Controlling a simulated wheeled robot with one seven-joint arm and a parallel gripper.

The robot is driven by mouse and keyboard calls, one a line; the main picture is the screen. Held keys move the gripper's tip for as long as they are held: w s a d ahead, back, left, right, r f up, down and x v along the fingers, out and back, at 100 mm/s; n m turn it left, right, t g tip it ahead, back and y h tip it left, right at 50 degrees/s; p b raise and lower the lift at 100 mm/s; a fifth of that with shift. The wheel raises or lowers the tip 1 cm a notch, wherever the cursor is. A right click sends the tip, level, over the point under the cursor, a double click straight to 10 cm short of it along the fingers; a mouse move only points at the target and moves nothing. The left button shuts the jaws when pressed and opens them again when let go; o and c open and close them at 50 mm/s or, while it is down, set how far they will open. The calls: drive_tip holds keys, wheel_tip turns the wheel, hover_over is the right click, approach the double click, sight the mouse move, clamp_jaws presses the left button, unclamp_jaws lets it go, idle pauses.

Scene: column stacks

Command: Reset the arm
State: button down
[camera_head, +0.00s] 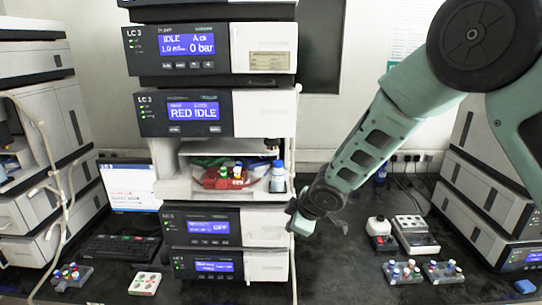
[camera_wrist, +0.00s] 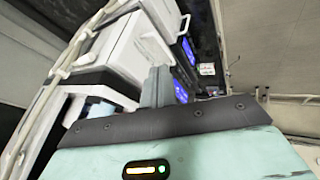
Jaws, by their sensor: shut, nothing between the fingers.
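My arm (camera_head: 365,150) comes in from the upper right in the head view and reaches down and left. My gripper (camera_head: 297,222) is at its end, in front of the right edge of the central instrument stack (camera_head: 262,228). In the wrist view, the grey fingers of my gripper (camera_wrist: 158,84) are together, with nothing held between them. The stack shows tilted behind them in that view. Whether the gripper touches the stack cannot be told.
An open bay in the stack holds a red tray (camera_head: 226,178) and a blue-capped bottle (camera_head: 277,177). Vial racks (camera_head: 403,271) and a small mixer (camera_head: 380,235) stand on the dark bench at right. A monitor (camera_head: 128,185) and keyboard (camera_head: 120,247) are left. Instruments flank both sides.

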drive_tip(key=s+d+m+g+h+b, duration=0.1)
drive_tip(key=s+d+m+g+b, duration=0.1)
drive_tip(key=s, duration=1)
drive_tip(key=s+d+f+m+g+h+b, duration=0.1)
drive_tip(key=s+b, duration=0.4)
drive_tip(key=s, duration=0.7)
drive_tip(key=s+d+m+g+h+b, duration=0.1)
drive_tip(key=s+d+m+b, duration=0.3)
drive_tip(key=s, duration=0.8)
drive_tip(key=shift+s+d+f+g, duration=0.15)
drive_tip(key=shift+d+f+g, duration=0.05)
drive_tip(key=shift+g, duration=0.6)
drive_tip(key=shift+d, duration=0.1)
